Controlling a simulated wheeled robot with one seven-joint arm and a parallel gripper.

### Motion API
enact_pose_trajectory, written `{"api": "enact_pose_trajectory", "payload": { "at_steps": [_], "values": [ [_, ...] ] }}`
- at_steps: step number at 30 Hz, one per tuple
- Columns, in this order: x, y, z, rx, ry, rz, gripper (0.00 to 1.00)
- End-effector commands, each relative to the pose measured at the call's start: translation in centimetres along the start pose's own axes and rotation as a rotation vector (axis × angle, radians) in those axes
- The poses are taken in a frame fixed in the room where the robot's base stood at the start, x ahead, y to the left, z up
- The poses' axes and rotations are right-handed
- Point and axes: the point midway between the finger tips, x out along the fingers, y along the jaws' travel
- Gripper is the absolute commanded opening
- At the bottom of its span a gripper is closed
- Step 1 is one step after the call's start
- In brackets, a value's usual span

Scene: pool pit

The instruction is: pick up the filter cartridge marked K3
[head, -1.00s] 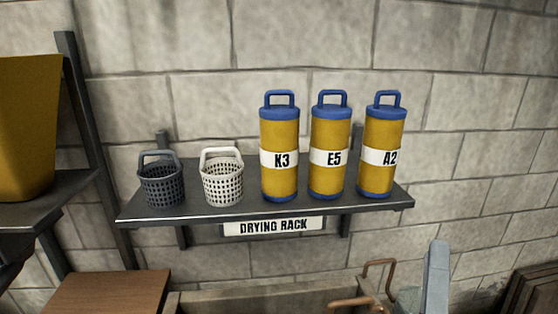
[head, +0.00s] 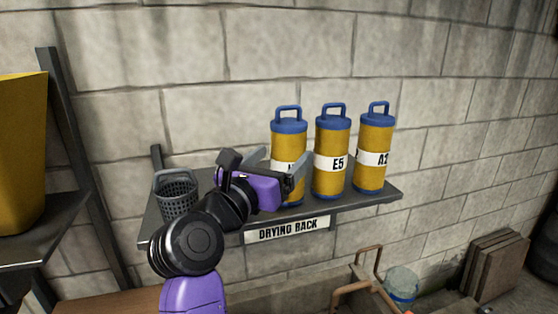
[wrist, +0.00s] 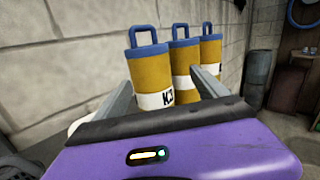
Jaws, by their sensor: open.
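The K3 filter cartridge (head: 289,138) is a yellow cylinder with a blue cap and loop handle, upright on the drying rack shelf (head: 370,203). My gripper hides most of its label in the head view. In the wrist view the K3 cartridge (wrist: 150,74) shows part of its mark. My gripper (head: 283,162) is open and empty, at the cartridge's front, with one finger toward each side of it. I cannot tell whether the fingers touch it. Cartridges E5 (head: 332,140) and A2 (head: 375,138) stand in a row to its right.
The right finger lies close to the gap between K3 and E5. A dark grey basket (head: 177,197) stands at the shelf's left end. A stone wall (head: 300,55) rises behind; a yellow bin (head: 20,150) is far left.

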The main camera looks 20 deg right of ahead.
Motion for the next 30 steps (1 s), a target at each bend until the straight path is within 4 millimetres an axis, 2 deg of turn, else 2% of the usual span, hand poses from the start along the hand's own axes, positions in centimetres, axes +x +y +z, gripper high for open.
{"api": "enact_pose_trajectory", "payload": {
  "at_steps": [3, 8, 14, 19, 22, 30],
  "values": [
    [0.0, 1.2, -0.9, 0.072, 0.071, 0.024, 0.83],
    [1.3, 1.4, -1.2, 0.086, 0.088, 0.026, 0.83],
    [3.3, 1.5, -1.0, 0.085, 0.085, 0.026, 0.83],
    [5.8, 1.7, -0.4, 0.083, 0.085, 0.024, 0.83],
    [7.0, 1.8, -0.7, 0.082, 0.084, 0.025, 0.83],
    [7.8, 1.9, -1.1, 0.084, 0.084, 0.027, 0.83]
  ]
}}
